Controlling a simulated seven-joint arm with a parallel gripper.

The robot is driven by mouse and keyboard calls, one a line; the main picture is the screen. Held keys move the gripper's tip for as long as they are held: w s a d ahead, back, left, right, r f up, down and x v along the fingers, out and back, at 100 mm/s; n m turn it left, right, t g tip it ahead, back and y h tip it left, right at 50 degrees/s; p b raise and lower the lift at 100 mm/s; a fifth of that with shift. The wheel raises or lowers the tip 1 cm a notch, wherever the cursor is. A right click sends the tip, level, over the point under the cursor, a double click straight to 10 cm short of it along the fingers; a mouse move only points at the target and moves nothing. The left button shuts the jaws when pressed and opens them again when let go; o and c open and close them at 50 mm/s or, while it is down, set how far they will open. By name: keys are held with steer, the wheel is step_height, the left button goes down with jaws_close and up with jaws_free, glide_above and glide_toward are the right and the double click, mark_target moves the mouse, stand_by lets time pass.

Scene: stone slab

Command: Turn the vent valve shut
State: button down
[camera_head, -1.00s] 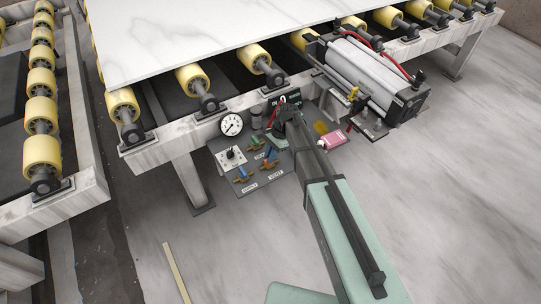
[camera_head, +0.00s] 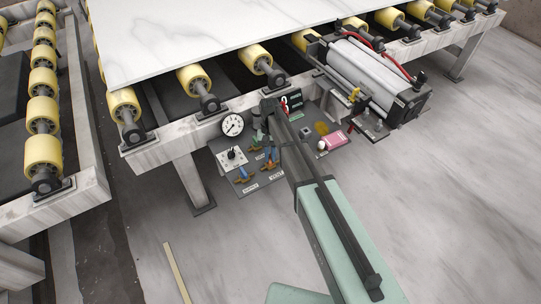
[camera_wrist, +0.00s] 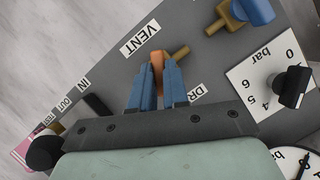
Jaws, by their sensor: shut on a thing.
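The vent valve shows in the wrist view beside the VENT label (camera_wrist: 140,37), with an orange handle (camera_wrist: 157,57) and a brass stub (camera_wrist: 181,52) to its right. My gripper (camera_wrist: 157,70) has its two blue fingers shut on the orange handle, one on each side. The fingers and the wrist hide the lower part of the valve. In the head view my arm covers part of the valve panel, and the grip itself is hard to make out beside the VENT label (camera_head: 277,175).
A blue-handled valve (camera_head: 245,175) sits at the SUPPLY label, left of the vent valve. A gauge (camera_head: 232,125) and a knob plate (camera_head: 232,157) are close by. A pink item (camera_head: 334,140) lies right of my arm. The roller frame (camera_head: 180,140) stands behind.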

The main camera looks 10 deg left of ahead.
steer(key=n+h, duration=0.1)
steer(key=n, duration=0.1)
steer(key=n+t, duration=0.1)
steer(key=n, duration=0.2)
steer(key=shift+a+n+h, duration=0.15)
steer(key=shift+n+h, duration=0.15)
steer(key=shift+h, duration=0.1)
stand_by(0.4)
steer(key=c, duration=1.1)
jaws_free()
steer(key=shift+r, duration=0.1)
steer(key=v, duration=1.3)
steer(key=shift+s+a+r, duration=0.15)
steer(key=shift+a+r, duration=0.1)
steer(key=shift+r, duration=0.05)
steer(key=shift+d, duration=0.1)
